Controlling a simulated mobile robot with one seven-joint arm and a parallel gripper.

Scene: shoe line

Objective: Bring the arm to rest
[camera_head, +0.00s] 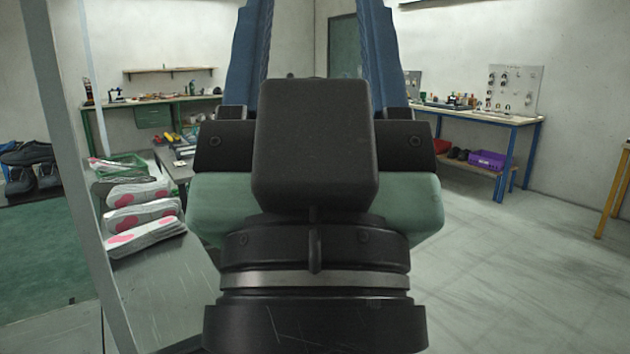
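My gripper (315,30) fills the middle of the head view, seen from behind. Its black wrist and body stand upright in the picture, with two blue fingers running up past the top edge. The fingers are wide apart, and the room shows through the gap between them. I see nothing held there, though the fingertips are cut off by the frame. My gripper and wrist hide the middle of the room.
Shoe insoles (138,215) lie in stacks on a grey bench (170,290) at left, behind a grey post (85,170). A blue workbench (520,124) with a purple bin (487,160) stands at right. The floor (520,270) at right is clear.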

